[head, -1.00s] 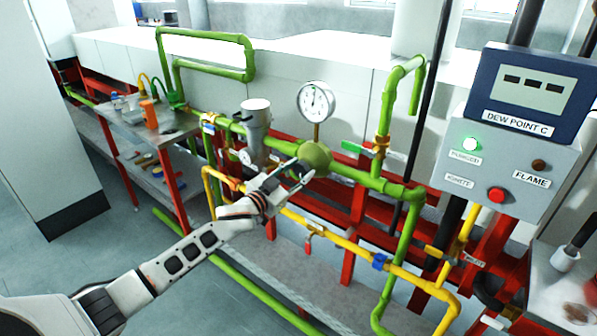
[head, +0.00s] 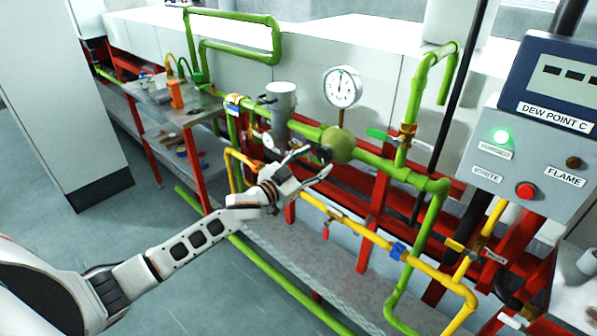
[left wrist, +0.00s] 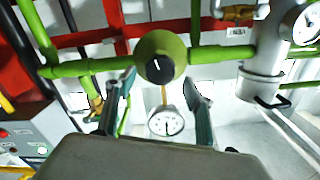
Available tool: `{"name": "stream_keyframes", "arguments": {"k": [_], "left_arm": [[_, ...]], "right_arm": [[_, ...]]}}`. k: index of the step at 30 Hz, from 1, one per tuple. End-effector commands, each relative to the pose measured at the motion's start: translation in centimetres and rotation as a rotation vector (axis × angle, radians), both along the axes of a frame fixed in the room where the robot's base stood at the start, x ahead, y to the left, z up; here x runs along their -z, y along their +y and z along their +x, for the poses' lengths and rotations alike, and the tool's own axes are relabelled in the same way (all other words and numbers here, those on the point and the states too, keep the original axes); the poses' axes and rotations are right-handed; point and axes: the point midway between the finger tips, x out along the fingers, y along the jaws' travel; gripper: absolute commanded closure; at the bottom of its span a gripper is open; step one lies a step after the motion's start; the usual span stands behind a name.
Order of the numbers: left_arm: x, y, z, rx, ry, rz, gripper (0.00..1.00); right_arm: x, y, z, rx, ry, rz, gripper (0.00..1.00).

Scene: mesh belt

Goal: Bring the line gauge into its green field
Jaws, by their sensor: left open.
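The line gauge (head: 342,87) is a round white dial on a short stem above a green ball-shaped regulator (head: 340,143) in the green pipe. Its needle stands near upright in the head view; I cannot make out a green field. In the left wrist view the dial (left wrist: 166,122) appears below the regulator (left wrist: 173,46). A black knob (left wrist: 160,68) with a white mark faces my left gripper. My left gripper (head: 318,159) is open and empty in front of this knob, its fingers spread to either side. Whether they touch it I cannot tell. My right gripper is not in view.
A grey cylinder (head: 281,112) with a small dial stands left of the regulator. A green-handled valve (head: 383,135) is to its right. Yellow pipe (head: 345,229) runs below. A dew point panel (head: 530,150) with a lit green lamp stands at the right.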

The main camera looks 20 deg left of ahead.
Motion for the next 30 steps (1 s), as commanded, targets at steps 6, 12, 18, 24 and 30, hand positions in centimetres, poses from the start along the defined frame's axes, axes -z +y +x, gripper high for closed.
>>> {"name": "stream_keyframes", "arguments": {"k": [6,12,18,24,30], "left_arm": [[0.2,1.5,-4.3,0.001,0.002,0.001,0.47],[0.1,2.5,-6.8,-0.001,0.001,0.002,0.47],[0.0,2.8,-7.8,0.0,0.0,0.001,0.47],[0.0,2.9,-7.9,0.0,0.0,0.001,0.47],[0.0,2.8,-7.9,0.0,0.0,0.001,0.47]], "right_arm": [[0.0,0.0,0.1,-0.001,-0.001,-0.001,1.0],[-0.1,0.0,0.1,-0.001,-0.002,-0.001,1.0],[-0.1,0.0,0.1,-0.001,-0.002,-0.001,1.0],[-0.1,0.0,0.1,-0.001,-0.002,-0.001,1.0],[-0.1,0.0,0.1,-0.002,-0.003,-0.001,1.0]]}}
